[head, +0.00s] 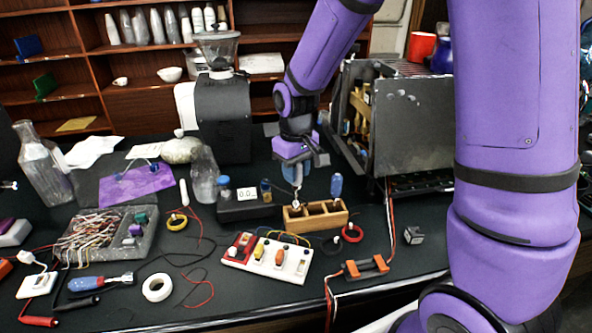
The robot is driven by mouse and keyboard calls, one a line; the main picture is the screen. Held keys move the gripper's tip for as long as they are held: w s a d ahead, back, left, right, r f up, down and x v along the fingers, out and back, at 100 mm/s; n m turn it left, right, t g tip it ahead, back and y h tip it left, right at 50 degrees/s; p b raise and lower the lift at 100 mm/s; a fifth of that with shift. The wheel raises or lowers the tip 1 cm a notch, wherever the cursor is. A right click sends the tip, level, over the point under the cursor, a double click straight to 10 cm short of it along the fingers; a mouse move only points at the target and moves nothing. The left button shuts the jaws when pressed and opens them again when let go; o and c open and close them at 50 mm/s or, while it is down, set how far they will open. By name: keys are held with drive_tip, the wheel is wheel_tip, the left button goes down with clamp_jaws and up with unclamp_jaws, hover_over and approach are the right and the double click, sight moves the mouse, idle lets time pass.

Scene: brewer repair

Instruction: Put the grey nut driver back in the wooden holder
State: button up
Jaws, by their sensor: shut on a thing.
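My gripper (295,170) is shut on the grey nut driver (297,190), above the left part of the wooden holder (327,221). The nut driver hangs about upright with its thin shaft pointing down. The fingers hide most of its handle. Its lower end overlaps the holder's left end in the picture; I cannot tell whether it is inside a hole or just above. The holder is a light wooden block with dark openings on top. A blue-handled tool (336,186) stands upright at its right part.
A dark-handled tool (266,190) stands left of the holder, by a black meter box (245,208). A white switch board (267,258) lies in front. The open metal brewer housing (410,125) stands behind right. A parts tray (105,238) and wires lie left.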

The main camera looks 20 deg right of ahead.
sight(296, 187)
drive_tip(key=shift+f, duration=2.5)
drive_tip(key=o, duration=1.4)
drive_tip(key=shift+r, duration=3.5)
